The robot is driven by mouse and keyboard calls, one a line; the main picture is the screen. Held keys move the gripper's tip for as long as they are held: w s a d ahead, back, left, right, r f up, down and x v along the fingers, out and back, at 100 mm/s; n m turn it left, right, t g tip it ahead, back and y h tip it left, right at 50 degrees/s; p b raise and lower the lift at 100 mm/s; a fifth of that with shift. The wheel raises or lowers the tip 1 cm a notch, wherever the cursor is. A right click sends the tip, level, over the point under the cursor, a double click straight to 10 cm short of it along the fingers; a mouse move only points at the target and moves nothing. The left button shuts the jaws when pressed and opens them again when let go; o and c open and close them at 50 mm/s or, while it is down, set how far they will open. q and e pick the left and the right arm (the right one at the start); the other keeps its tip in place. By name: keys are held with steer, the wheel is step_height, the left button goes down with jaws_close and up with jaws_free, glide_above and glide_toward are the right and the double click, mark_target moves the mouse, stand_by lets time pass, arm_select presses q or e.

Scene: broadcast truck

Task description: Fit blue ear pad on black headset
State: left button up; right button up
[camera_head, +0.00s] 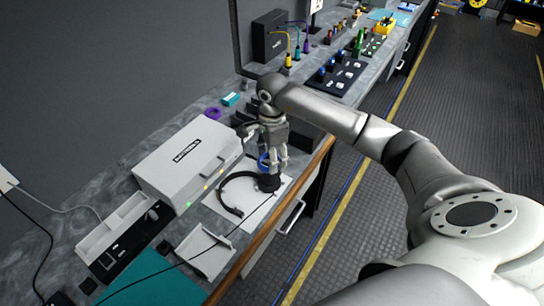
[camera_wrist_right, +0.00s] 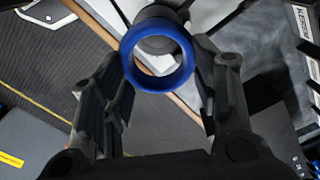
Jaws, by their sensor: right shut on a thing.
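The blue ear pad (camera_head: 263,160) is a ring held in my right gripper (camera_head: 275,163), just above the counter. In the right wrist view the blue ear pad (camera_wrist_right: 158,83) sits between the two fingers of my right gripper (camera_wrist_right: 160,70), its opening facing the camera. The black headset (camera_head: 225,193) lies on a white sheet (camera_head: 258,215), its headband curving to the left. Its dark ear cup (camera_head: 268,183) is right below the gripper. In the wrist view a dark round cup (camera_wrist_right: 160,14) shows behind the ring; contact between them cannot be told. My left gripper is out of view.
A white box (camera_head: 185,157) with small lights stands left of the headset. A purple ring (camera_head: 212,114) and a teal box (camera_head: 230,99) lie behind. A white tray (camera_head: 205,250) and a teal mat (camera_head: 155,278) are in front. The counter's wooden edge (camera_head: 245,257) runs close on the right.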

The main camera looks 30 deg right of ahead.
mark_target(272, 178)
steer(key=shift+f+b, duration=2.3)
steer(key=shift+f, duration=0.55)
steer(key=shift+b, duration=0.55)
steer(key=shift+f+b, duration=0.85)
steer(key=shift+f, duration=0.15)
steer(key=o, duration=0.8)
steer(key=shift+o, duration=0.2)
steer(key=shift+r, duration=0.15)
step_height(272, 178, up, 12)
